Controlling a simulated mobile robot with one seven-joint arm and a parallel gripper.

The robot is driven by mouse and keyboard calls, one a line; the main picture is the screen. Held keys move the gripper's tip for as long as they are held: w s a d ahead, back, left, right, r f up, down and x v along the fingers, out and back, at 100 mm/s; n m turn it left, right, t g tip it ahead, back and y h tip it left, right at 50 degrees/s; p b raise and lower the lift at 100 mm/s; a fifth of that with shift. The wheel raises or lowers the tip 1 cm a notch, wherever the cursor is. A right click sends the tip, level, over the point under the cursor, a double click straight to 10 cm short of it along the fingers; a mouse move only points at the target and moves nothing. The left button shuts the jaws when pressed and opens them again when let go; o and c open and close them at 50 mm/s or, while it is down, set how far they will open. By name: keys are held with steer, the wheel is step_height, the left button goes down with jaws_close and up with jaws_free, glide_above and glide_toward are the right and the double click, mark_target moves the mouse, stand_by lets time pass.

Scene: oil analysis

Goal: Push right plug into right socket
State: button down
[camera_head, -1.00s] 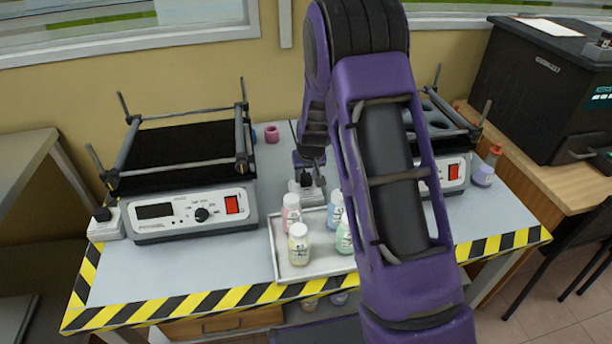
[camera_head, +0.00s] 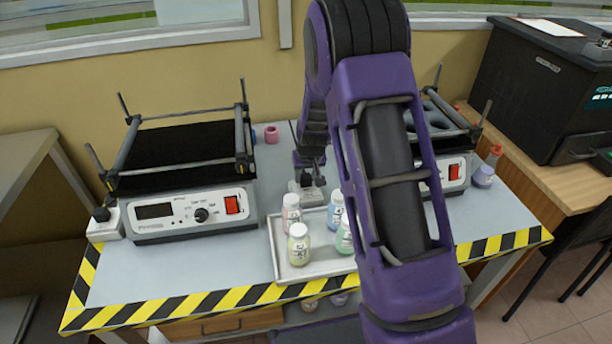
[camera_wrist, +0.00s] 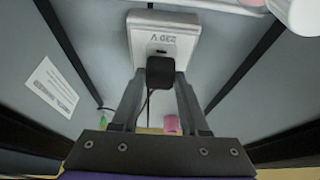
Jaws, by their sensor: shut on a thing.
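The right socket is a white box marked 230 V (camera_wrist: 163,38), at the top middle of the wrist view. In the head view it (camera_head: 307,194) stands on the table behind the tray of bottles. The right plug is a small black block (camera_wrist: 160,72) with a dark cable trailing back. My gripper (camera_wrist: 160,82) is shut on this plug, one finger on each side. The plug is at the socket's near edge, lined up with its middle. I cannot tell how deep it sits. In the head view my gripper (camera_head: 309,176) is small and partly hidden by my arm.
A tray (camera_head: 284,262) with several capped bottles stands close in front of the socket. A left hotplate device (camera_head: 190,212) has its own white socket (camera_head: 106,227) with a black plug (camera_head: 101,213). A second device (camera_head: 455,172) stands to the right, partly behind my arm.

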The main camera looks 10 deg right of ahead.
steer(key=shift+f+b, duration=0.6)
steer(key=shift+b, duration=0.05)
stand_by(0.5)
steer(key=shift+c, duration=1.7)
jaws_free()
steer(key=p+v, duration=0.2)
steer(key=v, duration=1.5)
steer(key=shift+s+r, duration=0.15)
